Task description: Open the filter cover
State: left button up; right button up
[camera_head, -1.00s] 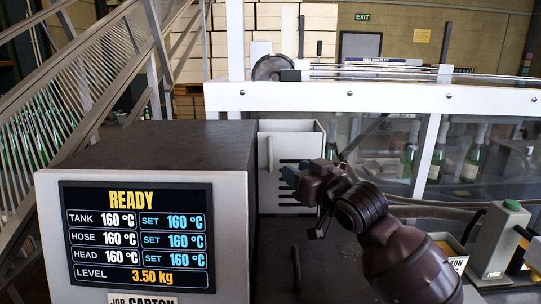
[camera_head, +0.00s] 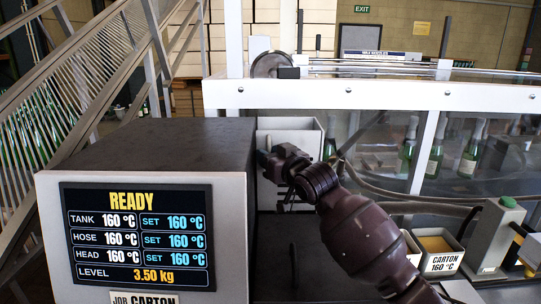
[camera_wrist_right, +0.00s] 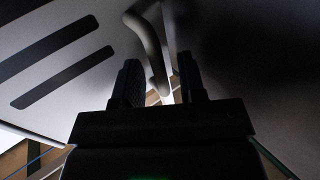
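The filter cover (camera_head: 290,130) is a pale upright panel on the right side of the dark-topped machine. My right gripper and forearm hide much of it in the head view. The right wrist view shows the cover (camera_wrist_right: 55,85) close up, with dark slots and a bent handle (camera_wrist_right: 150,45). My right gripper (camera_head: 264,162) is at the handle. In the wrist view its fingers (camera_wrist_right: 160,88) are apart, with the handle's end between them and a gap visible beside it. I cannot tell whether either finger touches it. My left gripper is out of view.
The machine's READY display (camera_head: 137,237) faces me at left. A clear-walled conveyor with green bottles (camera_head: 470,150) runs behind at right. Hoses cross behind my forearm.

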grip_shut()
jog(key=shift+d, duration=0.1)
dwell(0.4)
